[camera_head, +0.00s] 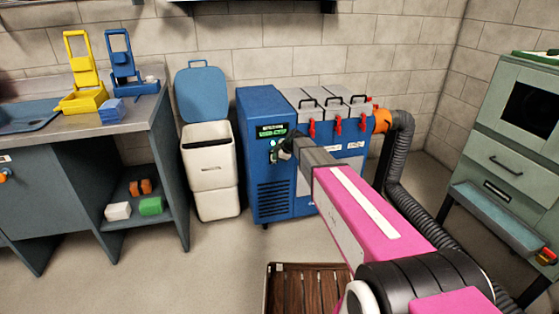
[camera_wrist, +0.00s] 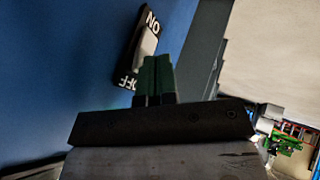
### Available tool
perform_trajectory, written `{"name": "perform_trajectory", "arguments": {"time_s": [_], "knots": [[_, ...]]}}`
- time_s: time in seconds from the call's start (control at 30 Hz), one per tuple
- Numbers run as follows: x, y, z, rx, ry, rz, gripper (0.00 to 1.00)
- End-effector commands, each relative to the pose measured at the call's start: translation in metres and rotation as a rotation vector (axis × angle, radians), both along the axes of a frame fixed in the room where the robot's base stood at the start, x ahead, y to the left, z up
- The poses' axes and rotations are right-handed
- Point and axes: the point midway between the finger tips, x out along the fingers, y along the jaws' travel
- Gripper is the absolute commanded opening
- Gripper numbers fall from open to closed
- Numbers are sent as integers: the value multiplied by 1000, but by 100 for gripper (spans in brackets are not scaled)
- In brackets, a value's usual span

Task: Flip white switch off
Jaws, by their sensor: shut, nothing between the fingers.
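The white switch (camera_wrist: 146,42) is in the wrist view, on a black plate on a blue panel. Its plate reads ON at the upper end and OFF at the lower end, the letters turned over. My gripper (camera_wrist: 157,64) is shut and empty, its fingertips overlapping the lower right of the switch in the picture. I cannot tell whether they touch it. In the head view my gripper (camera_head: 284,148) is at the front of the blue machine (camera_head: 258,105), below its green-lit display (camera_head: 271,131). There my gripper and wrist hide most of the switch area.
Orange-ended grey hose (camera_head: 402,150) runs from the machine's right side to the floor. A white bin (camera_head: 210,165) with a blue lid stands left of it. A slatted wooden crate (camera_head: 268,285) lies in front. A grey-green cabinet (camera_head: 510,150) stands at right.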

Motion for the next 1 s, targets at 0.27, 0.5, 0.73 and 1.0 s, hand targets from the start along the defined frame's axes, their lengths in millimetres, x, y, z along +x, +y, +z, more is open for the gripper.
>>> {"name": "perform_trajectory", "arguments": {"time_s": [0.27,0.5,0.73,1.0], "knots": [[3,1,1,0,1,0,0],[14,4,3,-1,3,0,0],[11,3,3,-1,2,0,0],[11,3,10,0,1,0,0]]}}
